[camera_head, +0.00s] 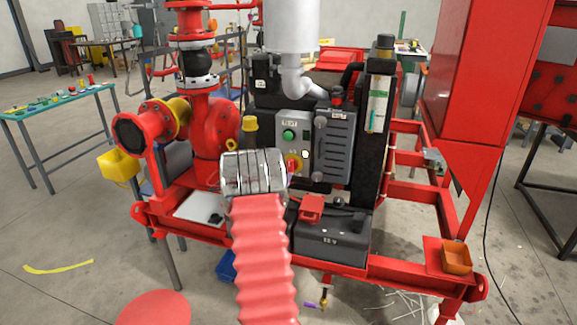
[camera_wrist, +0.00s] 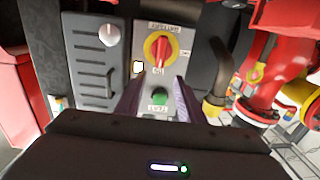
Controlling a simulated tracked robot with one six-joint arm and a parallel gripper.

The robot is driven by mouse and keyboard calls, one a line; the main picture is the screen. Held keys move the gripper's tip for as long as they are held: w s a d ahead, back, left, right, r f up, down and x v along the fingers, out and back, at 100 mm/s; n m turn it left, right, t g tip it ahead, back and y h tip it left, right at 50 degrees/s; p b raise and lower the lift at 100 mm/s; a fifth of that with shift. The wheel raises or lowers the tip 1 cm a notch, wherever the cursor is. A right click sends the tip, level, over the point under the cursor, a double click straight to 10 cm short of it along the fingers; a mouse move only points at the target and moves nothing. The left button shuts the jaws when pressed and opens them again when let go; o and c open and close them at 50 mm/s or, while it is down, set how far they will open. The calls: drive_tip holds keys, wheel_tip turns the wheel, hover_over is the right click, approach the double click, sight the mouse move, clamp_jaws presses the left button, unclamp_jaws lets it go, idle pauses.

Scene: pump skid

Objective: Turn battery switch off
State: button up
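The battery switch (camera_wrist: 158,50) is a red handle on a round yellow plate, on a grey panel (camera_wrist: 146,75). In the wrist view its handle stands roughly upright. In the head view the switch (camera_head: 293,165) shows just right of my wrist, partly covered. My gripper (camera_wrist: 157,88) is open and empty in the wrist view. Its two purple-grey fingers stand apart in front of the panel, with the switch beyond their tips, not between them. In the head view my silver wrist and red sleeve hide most of the gripper.
A green button (camera_head: 289,134) is on the same panel. A grey vented box (camera_head: 333,145) adjoins it, with a white knob (camera_wrist: 109,35). A red pump (camera_head: 205,125) with pipes stands to the left. A black battery (camera_head: 331,240) sits below.

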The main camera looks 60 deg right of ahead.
sight(289, 163)
drive_tip(key=d, duration=0.3)
drive_tip(key=w+d, duration=0.1)
drive_tip(key=d, duration=0.6)
drive_tip(key=shift+w+d, duration=0.2)
drive_tip(key=shift+w, duration=0.1)
drive_tip(key=shift+c, duration=0.4)
clamp_jaws()
